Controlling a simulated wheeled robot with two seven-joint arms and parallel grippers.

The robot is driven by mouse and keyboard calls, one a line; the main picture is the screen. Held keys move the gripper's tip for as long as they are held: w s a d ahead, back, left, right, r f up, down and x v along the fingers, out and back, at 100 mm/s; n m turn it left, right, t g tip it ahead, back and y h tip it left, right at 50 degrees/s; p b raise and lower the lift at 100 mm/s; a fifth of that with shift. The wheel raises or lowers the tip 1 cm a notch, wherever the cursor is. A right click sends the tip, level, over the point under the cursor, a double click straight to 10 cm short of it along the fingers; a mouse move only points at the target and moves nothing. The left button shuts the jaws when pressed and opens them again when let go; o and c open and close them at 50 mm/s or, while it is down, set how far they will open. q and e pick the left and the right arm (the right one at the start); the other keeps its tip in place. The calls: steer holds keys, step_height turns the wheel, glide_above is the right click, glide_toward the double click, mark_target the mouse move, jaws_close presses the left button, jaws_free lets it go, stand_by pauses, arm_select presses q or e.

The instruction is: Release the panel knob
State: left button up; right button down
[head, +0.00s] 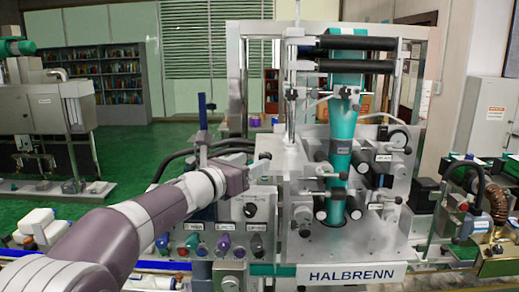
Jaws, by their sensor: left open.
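My left arm reaches in from the lower left, and its gripper (260,162) is at the upper left of the silver machine's control panel. The gripper is open; its fingers are small and partly lost against the metal behind. A round black knob (250,209) sits on the grey panel (270,196), just below the gripper and apart from it in the picture. I cannot tell which knob the task means. My right gripper is not in view.
The silver machine carries a teal sleeve web (342,130) over rollers. Its HALBRENN plate (350,275) is at the front. A blue upright handle (202,107) stands behind my wrist. Green floor is open behind.

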mark_target(261, 158)
arm_select(q)
steer(key=p+x, duration=0.1)
steer(key=x, duration=0.3)
steer(key=shift+d+r, duration=0.1)
steer(key=shift+w+d+p, duration=0.15)
steer(key=shift+w+p, duration=0.15)
